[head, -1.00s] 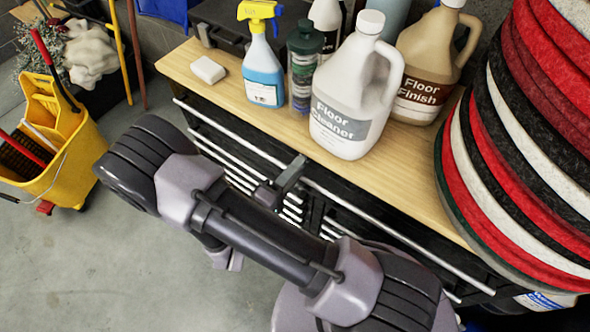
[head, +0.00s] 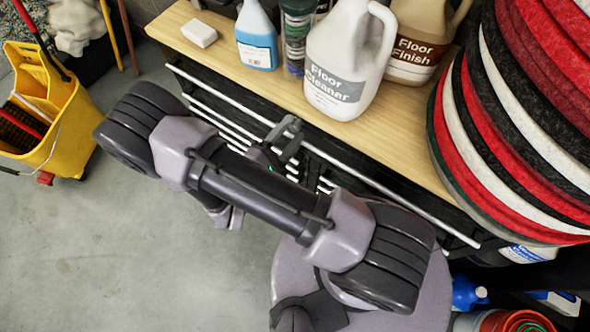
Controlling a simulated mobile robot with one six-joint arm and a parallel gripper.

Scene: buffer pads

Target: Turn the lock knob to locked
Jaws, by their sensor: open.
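The lock knob cannot be made out in the head view. The black tool cabinet (head: 222,121), with long silver drawer handles, stands under a wooden top, and my arm hides part of its front. My gripper (head: 285,136) shows only partly beyond my arm, at the upper middle of the cabinet front, close to the top silver handle. Its grey fingers look open, with nothing seen between them. Whether it touches the cabinet cannot be told.
On the wooden top (head: 420,140) stand a Floor Cleaner jug (head: 345,60), a Floor Finish jug (head: 408,45), a spray bottle (head: 256,40) and a white block (head: 199,33). Stacked pads (head: 520,120) crowd the right. A yellow mop bucket (head: 50,115) stands left; floor between is clear.

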